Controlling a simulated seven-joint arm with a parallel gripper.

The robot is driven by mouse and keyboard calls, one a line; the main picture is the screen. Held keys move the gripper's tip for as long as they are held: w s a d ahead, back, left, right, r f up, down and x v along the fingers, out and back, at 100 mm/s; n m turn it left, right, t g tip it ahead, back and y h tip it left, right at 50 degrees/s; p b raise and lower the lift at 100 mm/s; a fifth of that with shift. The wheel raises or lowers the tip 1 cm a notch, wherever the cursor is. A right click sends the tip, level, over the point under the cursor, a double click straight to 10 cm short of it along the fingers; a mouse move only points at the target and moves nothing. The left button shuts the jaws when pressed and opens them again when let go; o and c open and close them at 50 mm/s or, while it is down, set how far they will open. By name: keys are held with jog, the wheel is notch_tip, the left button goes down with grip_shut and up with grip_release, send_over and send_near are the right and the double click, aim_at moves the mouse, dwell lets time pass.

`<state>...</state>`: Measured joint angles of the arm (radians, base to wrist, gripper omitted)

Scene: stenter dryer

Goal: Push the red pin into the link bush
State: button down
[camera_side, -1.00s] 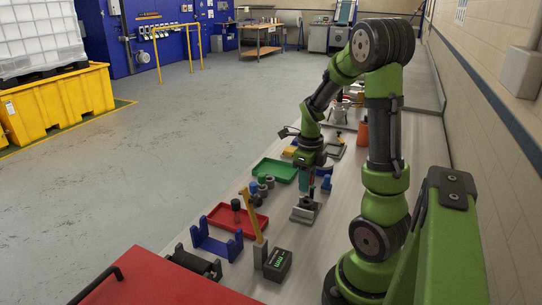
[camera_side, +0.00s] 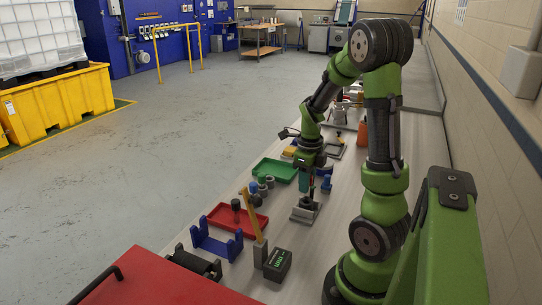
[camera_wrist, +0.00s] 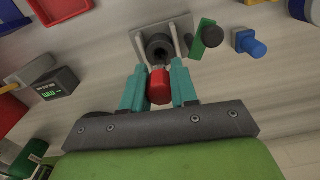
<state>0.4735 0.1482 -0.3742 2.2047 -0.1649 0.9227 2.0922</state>
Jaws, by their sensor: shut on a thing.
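My gripper (camera_wrist: 159,78) is shut on the red pin (camera_wrist: 159,90), with one teal finger on each side of it. The link bush is a dark ring (camera_wrist: 160,46) with a black hole, set in a grey metal block (camera_wrist: 143,37) with upright side plates. In the wrist view the pin's end is just below the ring in the picture, apart from its hole. In the side view my gripper (camera_side: 308,184) is low over the grey block (camera_side: 304,213). The fingers hide most of the pin there, and I cannot tell the height gap.
A green piece with a dark knob (camera_wrist: 211,37) and a blue peg (camera_wrist: 249,42) stand close right of the block in the wrist view. A red tray (camera_side: 222,216), a green tray (camera_side: 275,165) and a black display box (camera_side: 277,264) are also on the bench.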

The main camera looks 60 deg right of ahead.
aim_at(306, 198)
jog(key=shift+f, duration=2.15)
jog(key=c, duration=0.8)
grip_release()
notch_tip(306, 198, up, 17)
jog(key=w+a+r+n+t+y, duration=0.1)
jog(key=a+n+t, duration=0.2)
jog(key=a+n, duration=1)
jog(key=w+a+r+n+t+y, duration=0.1)
jog(key=a+n+t, duration=0.3)
jog(key=a+n, duration=0.9)
jog(key=n, duration=0.7)
jog(key=shift+w+a+r, duration=0.15)
jog(key=shift+r, duration=0.1)
